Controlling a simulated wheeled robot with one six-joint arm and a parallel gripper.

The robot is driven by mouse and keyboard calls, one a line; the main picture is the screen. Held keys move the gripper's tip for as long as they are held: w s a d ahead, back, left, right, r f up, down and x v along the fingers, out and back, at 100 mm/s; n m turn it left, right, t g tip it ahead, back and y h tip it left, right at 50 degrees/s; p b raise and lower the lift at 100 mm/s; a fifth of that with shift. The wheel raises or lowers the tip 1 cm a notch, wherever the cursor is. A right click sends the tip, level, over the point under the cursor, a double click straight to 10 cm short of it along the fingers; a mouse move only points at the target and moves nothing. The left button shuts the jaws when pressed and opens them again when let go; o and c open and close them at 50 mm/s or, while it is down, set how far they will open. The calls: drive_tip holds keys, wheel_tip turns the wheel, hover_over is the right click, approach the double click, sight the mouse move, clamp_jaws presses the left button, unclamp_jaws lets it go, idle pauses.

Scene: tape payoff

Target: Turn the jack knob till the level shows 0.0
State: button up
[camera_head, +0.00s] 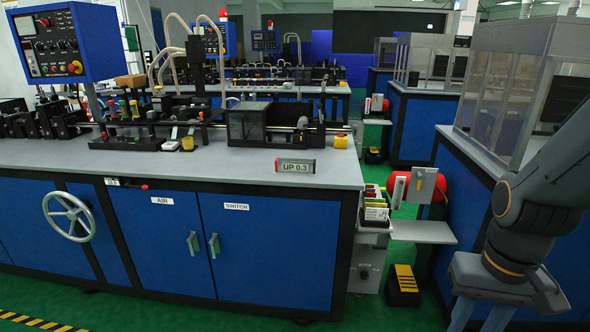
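The level readout (295,167) stands on the front right of the grey bench top and reads "UP 0.3". No part is clearly marked as the jack knob. A large pale handwheel (70,216) sits on the blue cabinet front at the left. A small red knob (144,187) sticks out under the bench edge, beside a small tag too small to read surely. My gripper (482,318) is at the bottom right, far from both, pointing down. Its two fingers stand apart with nothing seen between them; their tips are near or past the lower picture edge.
The bench (230,166) carries machine parts along its back. A yellow-topped black box (403,280) stands on the floor. The green floor before the bench is clear.

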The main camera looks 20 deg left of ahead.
sight(364, 278)
drive_tip(key=o, duration=0.6)
drive_tip(key=shift+c, duration=0.2)
drive_tip(key=w+a+f+t+b, duration=0.25)
drive_tip(key=w+f+b, duration=0.55)
drive_tip(key=w+f, duration=0.6)
drive_tip(key=w+a+f+t+b, duration=0.2)
drive_tip(key=w+f+t+b, duration=0.2)
drive_tip(key=w+f+b, duration=1)
drive_tip(key=w+a+f+t+b, duration=0.3)
drive_tip(key=w+f, duration=0.6)
drive_tip(key=w, duration=1.1)
drive_tip(key=w+a+f+t+y+b, duration=0.1)
drive_tip(key=w+a+f+t+b, duration=0.2)
drive_tip(key=f+b, duration=0.5)
drive_tip(key=w+f+t+y+b, duration=0.1)
drive_tip(key=w+f+t+b, duration=0.4)
drive_tip(key=f, duration=0.6)
drive_tip(key=w+a+f+y+b, duration=0.15)
drive_tip(key=w+f+b, duration=0.35)
drive_tip(key=f, duration=0.5)
drive_tip(key=shift+h, duration=0.35)
drive_tip(key=shift+w+a+b, duration=0.2)
drive_tip(key=shift+w+b, duration=0.5)
drive_tip(key=shift+w, duration=0.6)
drive_tip(key=shift+w+a+b, duration=0.25)
drive_tip(key=shift+w+b, duration=0.4)
drive_tip(key=shift+w, duration=0.7)
drive_tip(key=shift+w+a+b, duration=0.2)
drive_tip(key=shift+w+b, duration=0.5)
drive_tip(key=shift+w, duration=0.6)
